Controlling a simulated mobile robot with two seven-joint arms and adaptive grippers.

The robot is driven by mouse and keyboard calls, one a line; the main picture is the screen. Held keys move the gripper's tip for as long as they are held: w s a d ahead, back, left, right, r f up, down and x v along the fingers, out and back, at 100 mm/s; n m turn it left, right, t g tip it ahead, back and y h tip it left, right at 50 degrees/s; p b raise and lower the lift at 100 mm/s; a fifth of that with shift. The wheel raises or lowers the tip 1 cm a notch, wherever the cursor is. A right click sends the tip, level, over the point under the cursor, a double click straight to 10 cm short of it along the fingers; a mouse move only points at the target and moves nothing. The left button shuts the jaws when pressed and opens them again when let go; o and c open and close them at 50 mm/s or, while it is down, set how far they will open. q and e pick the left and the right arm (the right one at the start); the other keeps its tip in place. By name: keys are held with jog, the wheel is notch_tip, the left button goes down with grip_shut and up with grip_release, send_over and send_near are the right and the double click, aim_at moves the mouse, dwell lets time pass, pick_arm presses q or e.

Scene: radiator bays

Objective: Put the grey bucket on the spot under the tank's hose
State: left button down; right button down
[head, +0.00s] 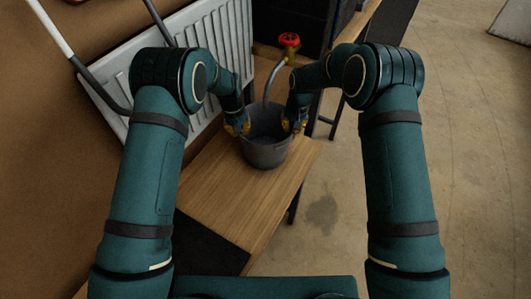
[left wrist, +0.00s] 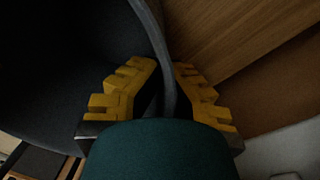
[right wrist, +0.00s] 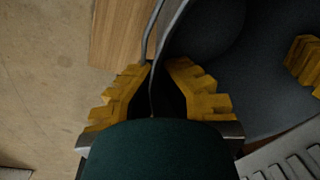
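The grey bucket (head: 265,152) is upright at the far end of a wooden bench top, between my two grippers. Whether its base touches the wood is unclear. My left gripper (head: 237,127) is shut on its left rim; in the left wrist view the bucket wall (left wrist: 155,30) passes between the yellow fingers. My right gripper (head: 295,124) is shut on the right rim, with the bucket wall (right wrist: 172,28) between its fingers. A grey hose (head: 272,78) curves down from a red valve (head: 289,40) to behind the bucket's back rim; its end is hard to place. The spot is hidden.
The wooden bench (head: 245,200) has bare room in front of the bucket. A white radiator (head: 220,40) leans against the brown wall on the left. A dark box-like body (head: 290,22) stands behind the valve. The floor (head: 470,180) on the right is clear, with a dark stain (head: 322,212).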

pick_arm(q)
jog(key=c, duration=1.1)
grip_release()
jog(key=shift+c, duration=0.2)
pick_arm(e)
jog(key=c, duration=1.1)
grip_release()
jog(key=shift+c, duration=0.2)
pick_arm(q)
jog(key=shift+r, duration=0.1)
notch_tip(320, 180, up, 12)
jog(key=a, duration=0.1)
pick_arm(e)
notch_tip(320, 180, up, 12)
jog(key=d, duration=0.1)
pick_arm(q)
jog(key=shift+a, duration=0.1)
pick_arm(e)
jog(key=shift+d, duration=0.1)
